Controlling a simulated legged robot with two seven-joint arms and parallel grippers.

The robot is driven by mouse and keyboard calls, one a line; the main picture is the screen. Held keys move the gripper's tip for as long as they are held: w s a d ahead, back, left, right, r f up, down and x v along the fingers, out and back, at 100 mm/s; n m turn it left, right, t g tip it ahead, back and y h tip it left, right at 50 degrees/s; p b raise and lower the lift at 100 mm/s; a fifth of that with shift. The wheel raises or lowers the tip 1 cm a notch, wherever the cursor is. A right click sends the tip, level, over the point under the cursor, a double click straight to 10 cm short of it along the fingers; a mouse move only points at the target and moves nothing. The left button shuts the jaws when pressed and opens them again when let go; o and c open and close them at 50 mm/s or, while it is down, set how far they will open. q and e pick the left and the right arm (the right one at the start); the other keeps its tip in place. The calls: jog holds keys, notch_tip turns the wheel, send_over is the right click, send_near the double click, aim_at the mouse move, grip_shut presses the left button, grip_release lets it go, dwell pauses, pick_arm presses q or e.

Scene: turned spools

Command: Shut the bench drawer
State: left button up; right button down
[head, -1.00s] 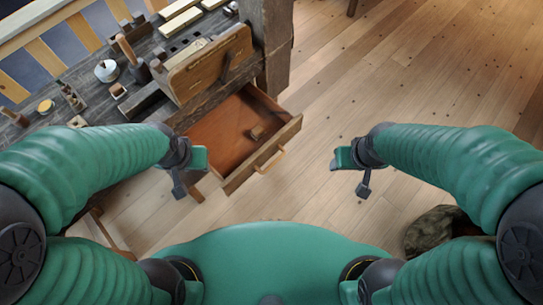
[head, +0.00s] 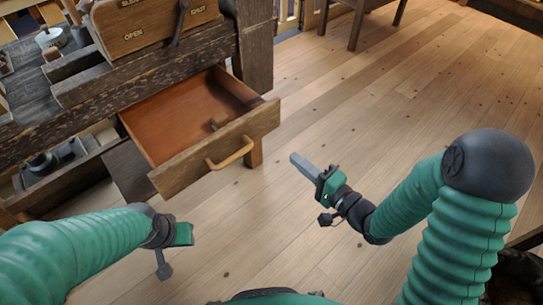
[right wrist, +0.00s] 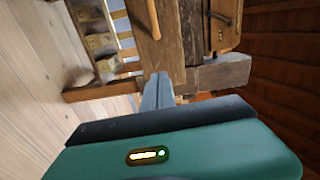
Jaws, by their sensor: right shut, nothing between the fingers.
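The bench drawer (head: 205,115) is pulled out of the dark wooden bench in the head view, its inside showing. The drawer front carries a curved wooden handle (head: 232,153). My right gripper (head: 295,158) is shut and empty, to the right of the handle and apart from it, pointing toward the drawer side. In the right wrist view its fingers (right wrist: 158,88) point toward the drawer front (right wrist: 147,48). My left gripper (head: 186,234) is below the drawer in the picture; its fingers cannot be made out.
A board marked OPEN and SHUT (head: 150,28) with a dark lever (head: 180,25) stands on the bench above the drawer. A bench leg (head: 255,60) is just behind the drawer's right side. The plank floor (head: 400,90) to the right is clear.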

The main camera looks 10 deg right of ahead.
jog(key=b, duration=0.5)
send_near(260, 126)
jog(key=x, duration=0.5)
jog(key=shift+w+a+f, duration=0.2)
jog(key=shift+a, duration=0.1)
jog(key=shift+w+a+r, duration=0.1)
jog(key=shift+w+a, duration=0.15)
jog(key=shift+w, duration=0.25)
jog(key=shift+r, duration=0.1)
jog(key=shift+w+a, duration=0.1)
